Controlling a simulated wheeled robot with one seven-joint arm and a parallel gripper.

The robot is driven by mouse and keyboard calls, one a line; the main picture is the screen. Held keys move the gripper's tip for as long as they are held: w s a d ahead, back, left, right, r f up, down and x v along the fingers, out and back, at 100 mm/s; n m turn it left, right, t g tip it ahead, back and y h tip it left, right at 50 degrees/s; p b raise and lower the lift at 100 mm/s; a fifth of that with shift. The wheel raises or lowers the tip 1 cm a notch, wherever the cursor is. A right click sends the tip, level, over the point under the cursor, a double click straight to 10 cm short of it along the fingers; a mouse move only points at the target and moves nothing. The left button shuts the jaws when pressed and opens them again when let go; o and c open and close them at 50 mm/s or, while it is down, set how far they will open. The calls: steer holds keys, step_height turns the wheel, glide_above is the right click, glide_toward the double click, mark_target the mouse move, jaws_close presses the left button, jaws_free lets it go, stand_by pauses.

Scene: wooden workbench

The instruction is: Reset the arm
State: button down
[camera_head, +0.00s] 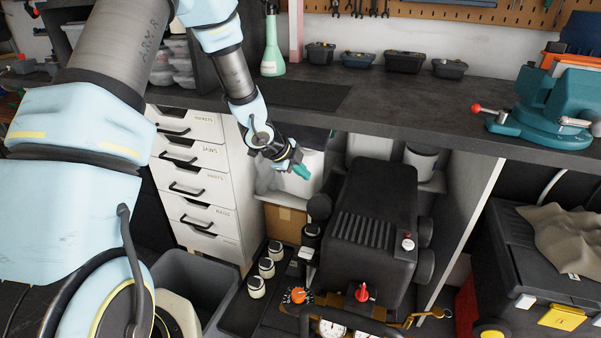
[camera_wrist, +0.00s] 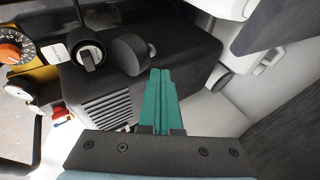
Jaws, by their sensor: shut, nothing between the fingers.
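My gripper (camera_head: 301,171) hangs at the end of my arm in the head view, in front of the shelf space under the workbench. Its teal fingers (camera_wrist: 160,75) point up the picture in the wrist view. They lie together, shut and empty. The black compressor (camera_head: 371,215) stands below and to the right of my gripper in the head view. Its ribbed black body also fills much of the wrist view (camera_wrist: 185,50), behind my fingers. I cannot tell how far the fingertips are from it.
The workbench top (camera_head: 420,100) holds a teal vise (camera_head: 550,105), small bins and a green bottle (camera_head: 272,50). A white drawer unit (camera_head: 195,185) stands left of my gripper. A grey bin (camera_head: 195,285) and a black toolbox (camera_head: 530,260) are lower down.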

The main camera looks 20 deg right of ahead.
steer(key=w+a+r+n+t+y+p, duration=0.1)
steer(key=a+r+n+y, duration=0.2)
steer(key=a, duration=0.4)
steer(key=w+a+r+n+t, duration=0.1)
steer(key=a+r+n, duration=0.2)
steer(key=a+n, duration=0.25)
steer(key=w+a+r+n+y+p, duration=0.1)
steer(key=a+r+n+y, duration=0.2)
steer(key=a, duration=0.4)
steer(key=s+a+r+n+g, duration=0.1)
steer(key=s+a+r+n, duration=0.3)
steer(key=s+a+n, duration=0.3)
steer(key=s+a+r+n+g+y+p, duration=0.1)
steer(key=s+a+r+n, duration=0.3)
steer(key=s+a+n, duration=0.4)
steer(key=shift+a+g+p, duration=0.3)
steer(key=shift+a, duration=0.45)
